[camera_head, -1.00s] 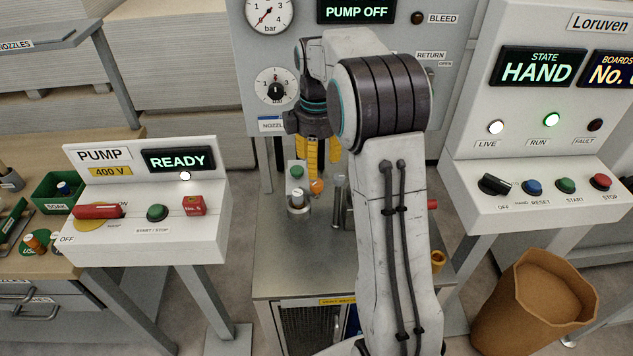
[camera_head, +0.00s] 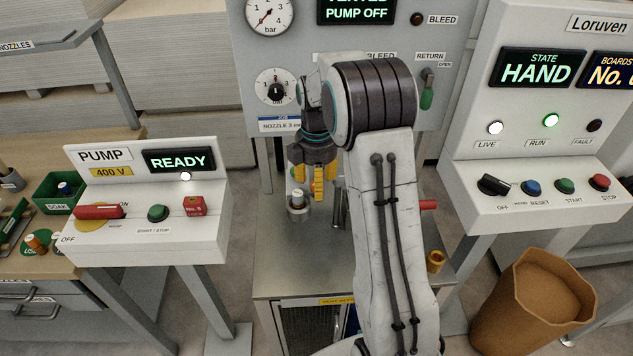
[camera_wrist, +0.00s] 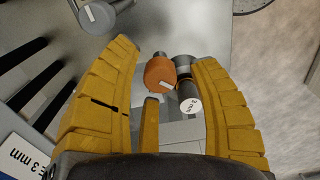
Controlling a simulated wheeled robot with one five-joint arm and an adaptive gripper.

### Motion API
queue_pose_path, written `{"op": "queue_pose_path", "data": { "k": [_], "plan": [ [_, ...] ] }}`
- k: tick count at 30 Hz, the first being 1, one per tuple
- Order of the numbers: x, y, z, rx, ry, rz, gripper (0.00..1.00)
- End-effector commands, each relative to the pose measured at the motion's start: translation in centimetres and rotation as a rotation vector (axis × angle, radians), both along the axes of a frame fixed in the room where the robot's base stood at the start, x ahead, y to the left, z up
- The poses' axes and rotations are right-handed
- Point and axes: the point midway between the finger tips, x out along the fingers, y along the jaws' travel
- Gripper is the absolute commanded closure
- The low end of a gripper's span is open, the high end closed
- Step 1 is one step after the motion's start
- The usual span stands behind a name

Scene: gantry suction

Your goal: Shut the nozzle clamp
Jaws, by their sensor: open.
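My gripper (camera_head: 318,183) is open, with its yellow fingers pointing down over the metal bench top. In the wrist view my gripper (camera_wrist: 164,52) has an orange knob (camera_wrist: 160,74) between its spread fingers, nearer the right finger. The knob looks like the clamp's handle. A grey cylinder (camera_wrist: 188,90) with a round white "3 mm" end sits just right of the knob, close to the right finger. The knob is hidden behind my fingers in the head view. I cannot tell whether the fingers touch it or how the clamp stands.
A small cup with a white-labelled piece (camera_head: 298,203) stands left of my gripper on the metal bench (camera_head: 290,265). The gauge panel (camera_head: 440,60) rises behind. The pump box (camera_head: 140,236) is at left, the control console (camera_head: 545,208) at right.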

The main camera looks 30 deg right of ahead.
Motion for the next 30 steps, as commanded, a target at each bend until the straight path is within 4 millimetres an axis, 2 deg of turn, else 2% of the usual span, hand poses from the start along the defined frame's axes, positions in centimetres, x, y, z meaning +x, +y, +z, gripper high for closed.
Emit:
{"op": "queue_pose_path", "data": {
  "k": [13,30],
  "plan": [
    [0.0,0.0,-0.57,0.0,-0.001,-0.001,0.43],
    [0.0,0.0,-0.56,0.0,0.0,-0.001,0.94]
  ]
}}
